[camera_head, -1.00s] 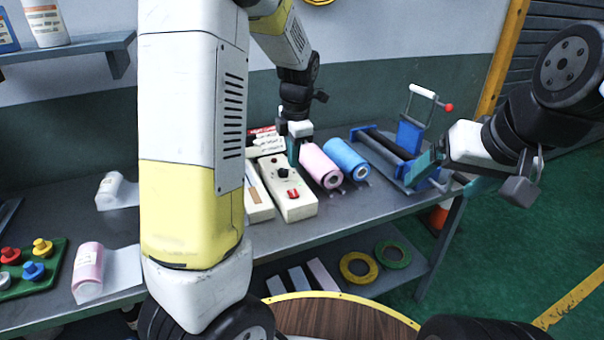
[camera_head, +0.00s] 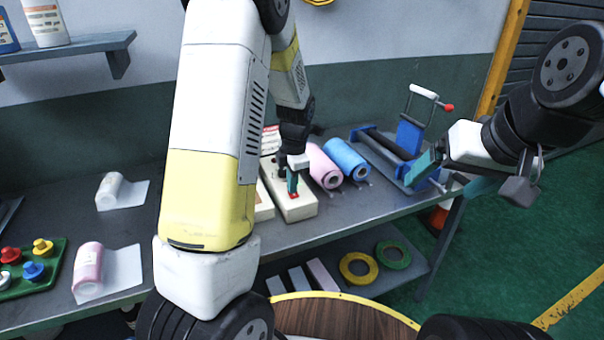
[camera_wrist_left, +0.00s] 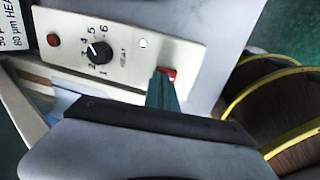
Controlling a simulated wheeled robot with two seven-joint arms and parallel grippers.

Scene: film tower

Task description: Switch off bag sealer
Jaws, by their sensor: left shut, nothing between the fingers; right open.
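The bag sealer (camera_head: 301,212) is a cream box on the bench in the head view, partly hidden behind my left gripper. Its panel (camera_wrist_left: 180,50) in the left wrist view has a black heat dial (camera_wrist_left: 99,50), a small pale-green lamp (camera_wrist_left: 143,43) and a red switch (camera_wrist_left: 168,72). My left gripper (camera_head: 293,190) is shut and empty, pointing down at the red switch. In the left wrist view its teal fingertips (camera_wrist_left: 162,88) overlap the switch's near edge; I cannot tell whether they touch. My right gripper (camera_head: 431,171) is open and empty, by the blue roll stand.
Pink (camera_head: 322,167) and blue (camera_head: 346,160) film rolls lie close right of the sealer. A blue dispenser stand (camera_head: 411,138) with an upright handle is farther right. A shelf below holds yellow (camera_head: 357,267) and green (camera_head: 393,254) tape rings. The board with coloured knobs (camera_head: 30,268) is far left.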

